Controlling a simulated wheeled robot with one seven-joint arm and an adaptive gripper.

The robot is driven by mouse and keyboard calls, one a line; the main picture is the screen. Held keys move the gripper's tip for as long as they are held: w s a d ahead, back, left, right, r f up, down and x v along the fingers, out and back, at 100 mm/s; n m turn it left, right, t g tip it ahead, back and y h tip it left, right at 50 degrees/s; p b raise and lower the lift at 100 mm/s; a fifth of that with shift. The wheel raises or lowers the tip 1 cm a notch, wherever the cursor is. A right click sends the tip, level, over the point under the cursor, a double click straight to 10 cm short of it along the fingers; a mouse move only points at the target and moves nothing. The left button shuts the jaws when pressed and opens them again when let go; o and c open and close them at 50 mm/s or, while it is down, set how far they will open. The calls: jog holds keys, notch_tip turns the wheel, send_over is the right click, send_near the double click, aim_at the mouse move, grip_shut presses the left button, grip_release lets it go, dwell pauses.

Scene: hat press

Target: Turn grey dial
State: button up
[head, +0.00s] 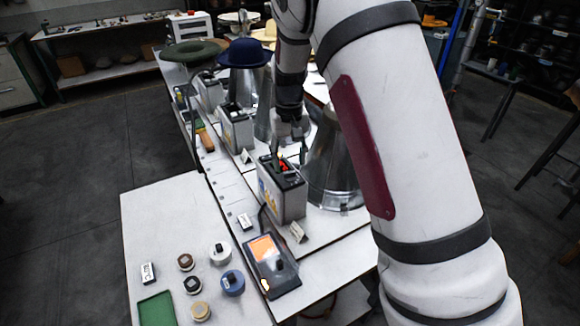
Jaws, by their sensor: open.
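My gripper (289,152) is open and points down, just above the top of a grey metal box (283,198). A small red part and some green show on the box top beneath the fingers. The gap between fingertips and box top is too small to judge, and the arm and fingers cover part of that area. No dial shows clearly as the grey one; a dial on the box top may be hidden by the fingers. A pale grey-white round piece with a dark top (220,254) stands on the near white table, apart from my gripper.
A tablet-like panel with an orange screen (265,248) lies in front of the box. A blue round piece (232,284), several small round pieces and a green tray (157,309) are at near left. A metal cone (330,170) stands close right of the box. Similar boxes and hats stand farther back.

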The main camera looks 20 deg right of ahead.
aim_at(289, 167)
jog(key=shift+f, duration=1.85)
grip_shut()
